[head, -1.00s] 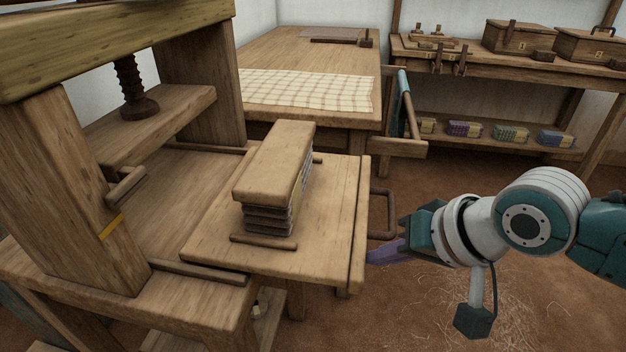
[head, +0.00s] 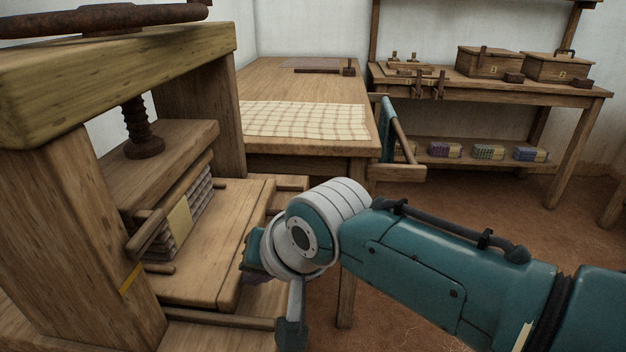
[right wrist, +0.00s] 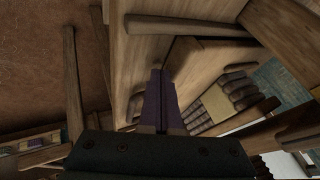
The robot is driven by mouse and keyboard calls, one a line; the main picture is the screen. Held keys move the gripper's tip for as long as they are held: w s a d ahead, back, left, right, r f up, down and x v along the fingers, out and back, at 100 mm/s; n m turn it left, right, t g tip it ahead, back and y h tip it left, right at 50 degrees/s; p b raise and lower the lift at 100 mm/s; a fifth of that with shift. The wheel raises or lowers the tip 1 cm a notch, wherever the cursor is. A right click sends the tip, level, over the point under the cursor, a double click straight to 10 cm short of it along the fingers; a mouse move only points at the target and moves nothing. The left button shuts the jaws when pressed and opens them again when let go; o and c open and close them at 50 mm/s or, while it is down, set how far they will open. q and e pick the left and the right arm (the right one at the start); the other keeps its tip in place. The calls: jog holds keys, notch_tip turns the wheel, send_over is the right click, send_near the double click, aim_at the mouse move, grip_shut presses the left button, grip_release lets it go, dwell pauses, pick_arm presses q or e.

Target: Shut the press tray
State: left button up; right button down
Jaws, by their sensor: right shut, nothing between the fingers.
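The wooden press tray (head: 215,248) sits well inside the press (head: 75,180), with its outer part still showing out to the right of the press posts. A stack of folded cloth (head: 188,215) stands on it beneath the raised platen (head: 160,165); the stack also shows in the right wrist view (right wrist: 225,105). My right gripper (head: 254,272) is at the tray's outer front edge, largely hidden by my own wrist. In the right wrist view its purple fingertips (right wrist: 160,75) are together and empty, close to the tray's front board. Whether they touch it is unclear. My left gripper is not in view.
A table (head: 300,75) with checked cloth (head: 305,120) stands behind the press. A shelf bench (head: 490,88) with boxes and several cloth bundles is along the back wall. The floor (head: 440,210) at right is open.

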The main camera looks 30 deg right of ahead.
jog(key=shift+w+a+b, duration=0.2)
jog(key=shift+w+a, duration=0.1)
jog(key=shift+a, duration=0.25)
jog(key=shift+w+a+b, duration=0.2)
jog(key=shift+w+a, duration=0.1)
jog(key=shift+a, duration=0.2)
